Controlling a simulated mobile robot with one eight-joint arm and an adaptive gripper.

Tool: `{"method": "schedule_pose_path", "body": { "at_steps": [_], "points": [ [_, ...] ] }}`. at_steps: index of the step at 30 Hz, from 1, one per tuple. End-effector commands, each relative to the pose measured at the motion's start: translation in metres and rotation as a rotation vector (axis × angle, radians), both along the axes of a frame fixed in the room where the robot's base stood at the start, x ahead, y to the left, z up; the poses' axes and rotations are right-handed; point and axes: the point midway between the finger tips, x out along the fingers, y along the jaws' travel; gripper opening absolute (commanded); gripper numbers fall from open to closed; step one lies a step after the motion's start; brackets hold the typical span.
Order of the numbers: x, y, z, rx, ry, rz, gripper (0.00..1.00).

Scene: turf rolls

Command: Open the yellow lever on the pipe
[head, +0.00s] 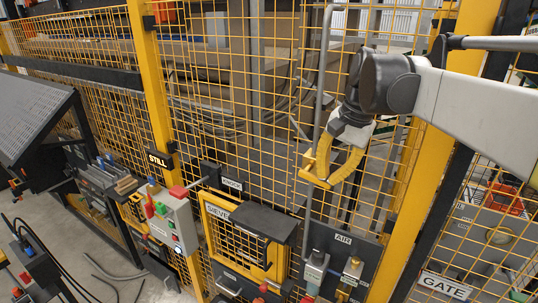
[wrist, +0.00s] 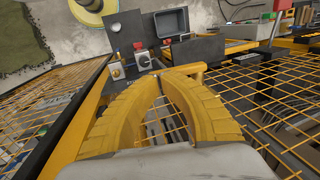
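A thin grey pipe (head: 322,92) runs upright along the yellow mesh fence in the head view. The yellow lever (head: 308,160) shows at its side, just left of my gripper's fingertips. In the wrist view a yellow bar that looks like the lever (wrist: 190,69) lies just beyond the fingertips. My gripper (head: 322,181) has yellow curved fingers and reaches in from the upper right. In the wrist view the tips of my gripper (wrist: 163,78) come together, with a gap between the fingers further back. Whether the tips touch the lever is hard to tell, yellow against yellow.
A grey control box with buttons (head: 173,222) stands at the lower left. A dark hooded panel (head: 262,222) and an AIR board (head: 343,240) sit below the gripper. Yellow fence posts (head: 150,75) stand on both sides. A GATE sign (head: 446,286) is at lower right.

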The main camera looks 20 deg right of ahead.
Motion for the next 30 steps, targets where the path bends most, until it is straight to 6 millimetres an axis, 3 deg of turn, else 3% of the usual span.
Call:
{"method": "schedule_pose_path", "body": {
  "at_steps": [13,30],
  "points": [
    [-0.002,-0.002,-0.031,0.242,-0.313,-0.006,0.00],
    [0.011,0.008,-0.063,0.576,-0.739,-0.002,0.00]
  ]
}}
